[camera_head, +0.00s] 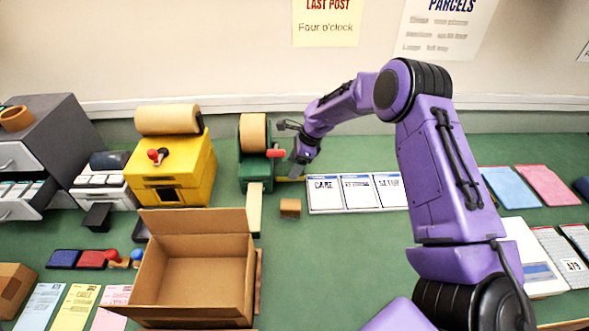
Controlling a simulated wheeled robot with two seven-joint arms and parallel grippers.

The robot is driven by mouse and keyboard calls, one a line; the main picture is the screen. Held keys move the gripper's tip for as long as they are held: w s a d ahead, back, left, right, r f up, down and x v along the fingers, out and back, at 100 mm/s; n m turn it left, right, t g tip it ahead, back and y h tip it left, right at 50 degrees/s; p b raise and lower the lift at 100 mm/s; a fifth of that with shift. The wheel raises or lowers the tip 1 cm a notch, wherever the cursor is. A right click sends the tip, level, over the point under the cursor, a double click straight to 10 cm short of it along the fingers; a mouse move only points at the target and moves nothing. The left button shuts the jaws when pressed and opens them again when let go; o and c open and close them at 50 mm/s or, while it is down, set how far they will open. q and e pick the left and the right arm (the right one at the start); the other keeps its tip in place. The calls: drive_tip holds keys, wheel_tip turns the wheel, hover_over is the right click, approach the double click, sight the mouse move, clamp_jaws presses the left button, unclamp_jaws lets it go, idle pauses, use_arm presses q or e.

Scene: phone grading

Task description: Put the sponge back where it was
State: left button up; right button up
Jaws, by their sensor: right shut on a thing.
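My right gripper (294,168) reaches in over the far side of the green table, between the green tape dispenser and the white cards. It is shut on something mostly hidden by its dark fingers. A thin yellow edge (290,179) shows at the fingertips and looks like the sponge. I cannot tell its full shape or whether it touches the table. The green dispenser (254,172), with a tan roll and a red handle, stands just left of the gripper. A small brown block (290,208) lies in front of the gripper, apart from it. My left gripper is out of view.
An open cardboard box (193,220) stands at front left, behind it a yellow machine (172,170). White cards (357,208) lie right of the gripper. Blue and pink pads (548,184) lie far right. The table (330,265) is clear in the front middle.

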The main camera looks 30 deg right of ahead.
drive_tip(key=f, duration=0.3)
drive_tip(key=shift+w+d+f, duration=0.1)
drive_tip(key=shift+w+f, duration=0.15)
drive_tip(key=shift+f, duration=0.05)
drive_tip(key=shift+s+f, duration=0.1)
drive_tip(key=o, duration=0.9)
drive_tip(key=shift+o, duration=0.2)
drive_tip(key=shift+r+p, duration=0.25)
drive_tip(key=shift+p, duration=0.05)
drive_tip(key=b+v, duration=0.1)
drive_tip(key=v, duration=1)
drive_tip(key=shift+d+r+b, duration=0.15)
drive_tip(key=shift+r+b, duration=0.2)
drive_tip(key=shift+s, duration=0.1)
